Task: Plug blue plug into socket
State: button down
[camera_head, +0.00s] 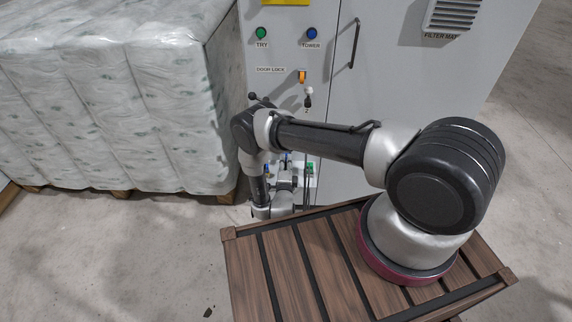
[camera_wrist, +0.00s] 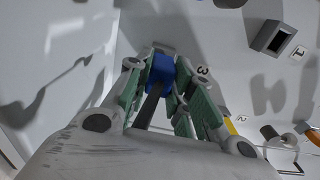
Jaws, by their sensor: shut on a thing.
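In the wrist view my gripper (camera_wrist: 160,72) is shut on the blue plug (camera_wrist: 162,68), which sits between the green-padded fingertips. A dark cable or stem runs back from the plug between the fingers. The plug's front end faces the grey panel near a label "3". Whether it touches the panel or a socket there is hidden by the plug and fingers. A dark square socket-like box (camera_wrist: 272,38) stands on the panel at the upper right, beside a label "1". In the head view my gripper is low beside the cabinet, small and partly hidden by my arm.
The grey cabinet (camera_head: 400,75) carries a green TRY button (camera_head: 261,32), a blue TOWER button (camera_head: 311,33), an orange door-lock switch (camera_head: 302,76) and a door handle (camera_head: 354,44). Wrapped bales (camera_head: 120,90) stand close on the left. A metal ring fitting (camera_wrist: 280,142) juts out at the wrist view's right.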

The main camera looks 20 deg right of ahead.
jog(key=shift+w+d, duration=0.1)
jog(key=shift+w, duration=0.2)
jog(key=c, duration=1.2)
grip_release()
jog(key=shift+o, duration=0.2)
jog(key=v, duration=1.2)
jog(key=shift+r, duration=0.1)
